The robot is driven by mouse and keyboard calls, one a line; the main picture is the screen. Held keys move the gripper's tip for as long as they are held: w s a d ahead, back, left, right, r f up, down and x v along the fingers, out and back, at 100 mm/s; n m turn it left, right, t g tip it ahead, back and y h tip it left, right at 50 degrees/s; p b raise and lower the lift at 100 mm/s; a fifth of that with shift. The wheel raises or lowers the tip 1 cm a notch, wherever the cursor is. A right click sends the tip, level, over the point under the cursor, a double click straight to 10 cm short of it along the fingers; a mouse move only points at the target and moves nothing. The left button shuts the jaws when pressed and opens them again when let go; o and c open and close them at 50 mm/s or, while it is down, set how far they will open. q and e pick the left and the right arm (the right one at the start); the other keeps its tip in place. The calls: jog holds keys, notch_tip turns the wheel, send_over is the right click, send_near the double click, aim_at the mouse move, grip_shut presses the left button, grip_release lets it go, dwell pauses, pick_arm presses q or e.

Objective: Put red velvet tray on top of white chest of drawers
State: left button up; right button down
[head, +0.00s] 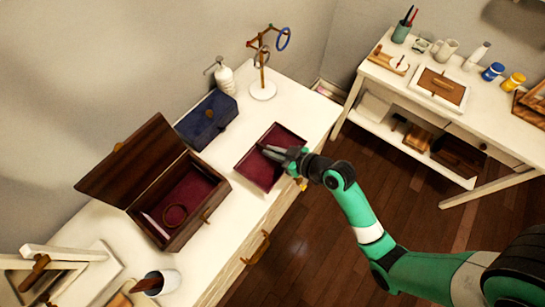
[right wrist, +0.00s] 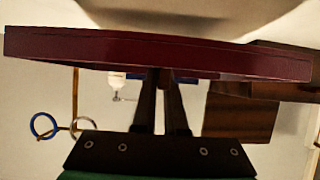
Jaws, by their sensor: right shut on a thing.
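The red velvet tray (head: 262,170), a shallow dark-red tray with a thin rim, is over the top of the white chest of drawers (head: 228,223), close to its front edge. My right gripper (head: 283,153) is shut on the tray's near right side. In the right wrist view the tray (right wrist: 120,50) spans the picture edge-on, with the fingers (right wrist: 162,85) at its middle. I cannot tell whether the tray touches the chest top or is slightly above it. My left gripper is out of view.
On the chest, an open wooden box (head: 190,222) and a blue box (head: 207,119) stand left of the tray. A white bottle (head: 224,77) and a ring stand (head: 263,88) are behind it. A cup (head: 160,284) is at the front left. A white side table (head: 400,77) stands right.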

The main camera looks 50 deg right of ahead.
jog(key=shift+w+d+f, duration=0.35)
jog(key=shift+d+f, duration=0.15)
jog(key=shift+f, duration=0.15)
jog(key=shift+d+f+b, duration=0.15)
jog(key=shift+f+b, duration=0.4)
jog(key=shift+f, duration=1.15)
jog(key=shift+w, duration=0.1)
jog(key=shift+f, duration=0.2)
jog(key=c, duration=1)
grip_release()
jog(key=shift+o, duration=0.2)
